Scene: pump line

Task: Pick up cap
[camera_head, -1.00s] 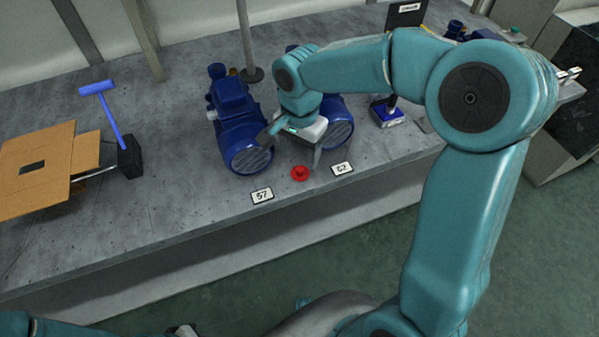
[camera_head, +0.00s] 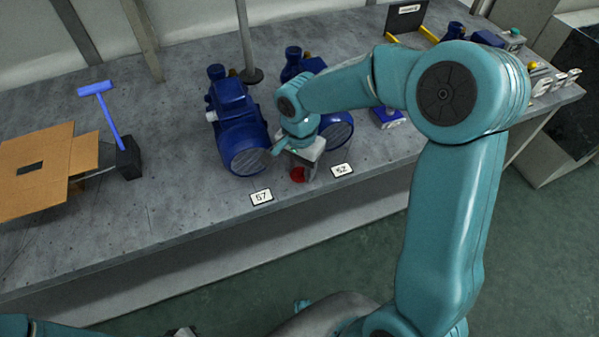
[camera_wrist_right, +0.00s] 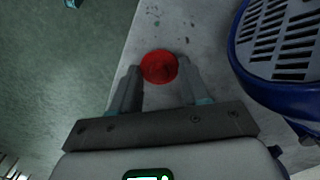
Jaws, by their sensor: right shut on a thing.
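The red cap (camera_head: 297,174) is at the front of the bench, between and just behind the number cards 57 and 52. My right gripper (camera_head: 301,172) reaches down over it and hides part of it. In the right wrist view the round red cap (camera_wrist_right: 159,67) sits between the tips of my right gripper's fingers (camera_wrist_right: 160,82), which are shut on it. Whether the cap is clear of the bench top I cannot tell. Of my left arm only a piece shows at the lower left of the head view; its gripper cannot be made out.
A blue pump (camera_head: 238,130) stands left of my gripper and a second blue pump (camera_head: 337,131) stands close behind it on the right. Card 57 (camera_head: 261,196) and card 52 (camera_head: 342,169) lie near the bench edge.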

